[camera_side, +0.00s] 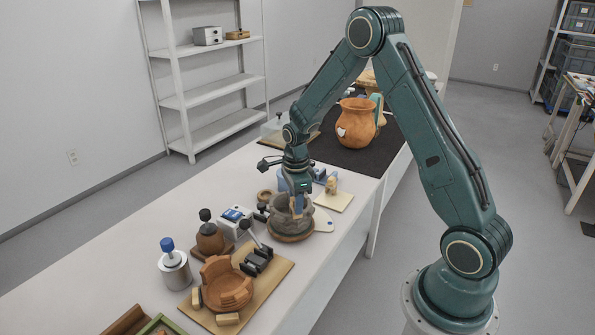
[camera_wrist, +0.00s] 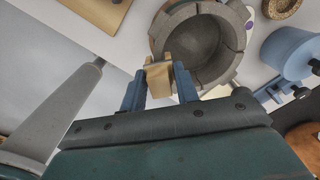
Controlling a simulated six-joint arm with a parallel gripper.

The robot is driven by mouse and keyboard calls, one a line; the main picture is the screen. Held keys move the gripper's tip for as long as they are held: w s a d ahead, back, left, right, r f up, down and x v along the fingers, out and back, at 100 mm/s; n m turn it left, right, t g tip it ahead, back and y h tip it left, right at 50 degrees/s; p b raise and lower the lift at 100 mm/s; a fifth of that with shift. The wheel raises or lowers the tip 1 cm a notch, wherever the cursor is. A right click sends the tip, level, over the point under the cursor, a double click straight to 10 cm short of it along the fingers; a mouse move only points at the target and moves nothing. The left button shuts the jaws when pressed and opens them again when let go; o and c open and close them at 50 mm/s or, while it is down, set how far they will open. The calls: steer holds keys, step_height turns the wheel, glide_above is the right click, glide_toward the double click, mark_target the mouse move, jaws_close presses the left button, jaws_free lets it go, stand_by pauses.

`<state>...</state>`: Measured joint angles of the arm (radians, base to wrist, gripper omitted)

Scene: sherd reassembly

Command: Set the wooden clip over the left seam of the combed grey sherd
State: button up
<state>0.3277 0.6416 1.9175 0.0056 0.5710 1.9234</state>
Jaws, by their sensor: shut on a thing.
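My gripper (camera_wrist: 158,82) is shut on a small tan wooden clip (camera_wrist: 158,76), held between its two blue fingers. The clip's far end lies over or just in front of the near rim of the grey vessel (camera_wrist: 208,58) in the wrist view; I cannot tell whether it touches. The vessel is open at the top, with dark seams across its rim. In the side view my gripper (camera_side: 297,203) points down over the grey vessel (camera_side: 289,228), and hides part of its rim. The combed marks and the left seam are too small to make out.
A tan board with a wooden piece (camera_side: 333,187) lies behind the vessel. An orange partial pot (camera_side: 226,285) sits on a board in front. A brown jar (camera_side: 210,238), a blue-knobbed metal can (camera_side: 174,268) and a white device (camera_side: 235,221) crowd the left. An orange jug (camera_side: 357,125) stands farther back.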

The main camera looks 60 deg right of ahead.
steer(key=shift+f, duration=0.3)
stand_by(0.6)
steer(key=o, duration=0.8)
steer(key=shift+r, duration=0.25)
steer(key=shift+r, duration=2.05)
